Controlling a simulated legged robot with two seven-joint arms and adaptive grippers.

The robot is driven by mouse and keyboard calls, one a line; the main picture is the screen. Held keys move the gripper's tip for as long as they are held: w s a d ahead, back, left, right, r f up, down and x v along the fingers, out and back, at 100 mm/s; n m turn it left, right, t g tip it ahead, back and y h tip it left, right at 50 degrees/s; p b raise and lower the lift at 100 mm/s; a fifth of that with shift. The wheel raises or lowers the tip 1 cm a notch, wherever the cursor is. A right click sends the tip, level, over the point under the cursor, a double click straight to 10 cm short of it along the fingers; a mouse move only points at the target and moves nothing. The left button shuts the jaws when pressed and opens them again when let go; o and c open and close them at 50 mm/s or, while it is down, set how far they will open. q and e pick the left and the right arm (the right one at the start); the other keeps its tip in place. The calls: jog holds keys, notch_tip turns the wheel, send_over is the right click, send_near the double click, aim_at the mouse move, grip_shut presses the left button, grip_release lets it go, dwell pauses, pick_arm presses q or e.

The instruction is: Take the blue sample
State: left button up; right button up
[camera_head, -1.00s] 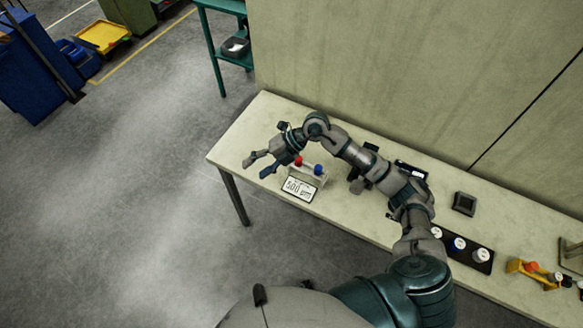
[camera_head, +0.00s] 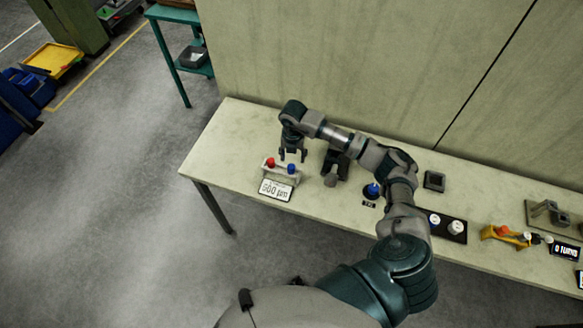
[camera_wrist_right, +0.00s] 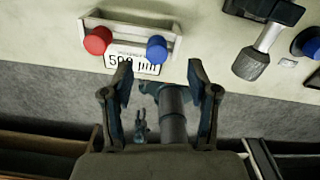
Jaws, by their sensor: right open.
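The blue sample (camera_head: 292,168) stands upright at the right end of a small pale rack (camera_head: 270,178), with a red-capped sample (camera_head: 269,162) at its left. My right gripper (camera_head: 292,155) is open and empty, pointing down close to the blue cap in the head view. In the right wrist view the blue cap (camera_wrist_right: 157,48) lies ahead of the open fingers (camera_wrist_right: 160,80), apart from them. The red cap (camera_wrist_right: 97,40) is ahead of the left finger. My left gripper does not show in the head view.
A sign (camera_head: 275,190) reading 500 µm fronts the rack. A dark device with a grey cylinder (camera_head: 331,180) and a blue knob (camera_head: 372,190) stand to the right. A black tray with white-capped items (camera_head: 456,227) lies farther right. The table's left end is clear.

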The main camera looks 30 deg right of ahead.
aim_at(292, 166)
jog(key=f, duration=0.2)
jog(key=f+p, duration=0.1)
jog(key=f, duration=0.3)
jog(key=shift+a, duration=0.3)
jog(key=shift+r, duration=0.1)
jog(key=c, duration=1.1)
